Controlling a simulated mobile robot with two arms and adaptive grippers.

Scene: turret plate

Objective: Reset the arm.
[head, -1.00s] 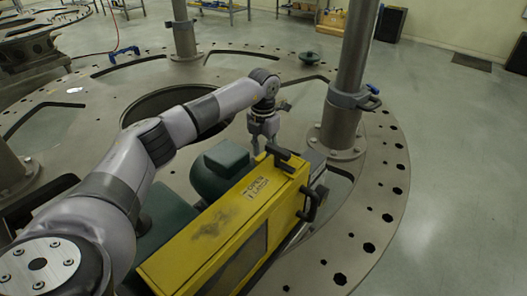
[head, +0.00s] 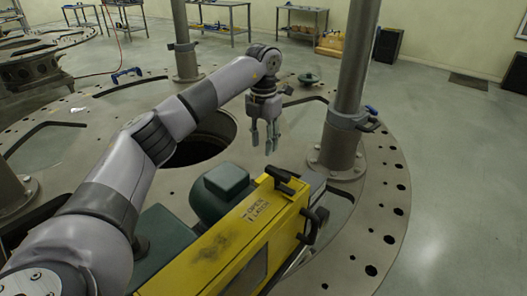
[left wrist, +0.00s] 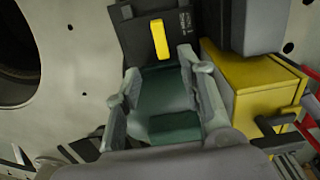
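My left arm (head: 165,128) reaches in from the left over the turret plate. My left gripper (head: 268,148) hangs fingers down above the plate, just beyond the far end of the yellow box. Its fingers are spread with nothing between them. In the left wrist view the two fingers (left wrist: 160,85) also stand apart, with a green surface behind them. My right gripper is in neither view.
The yellow box (head: 225,240) and a green rounded housing (head: 222,190) lie close below the arm. A grey post (head: 345,110) stands right of the gripper, another post (head: 183,45) farther back. The plate (head: 385,210) has a round opening. Clear floor (head: 460,150) lies right.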

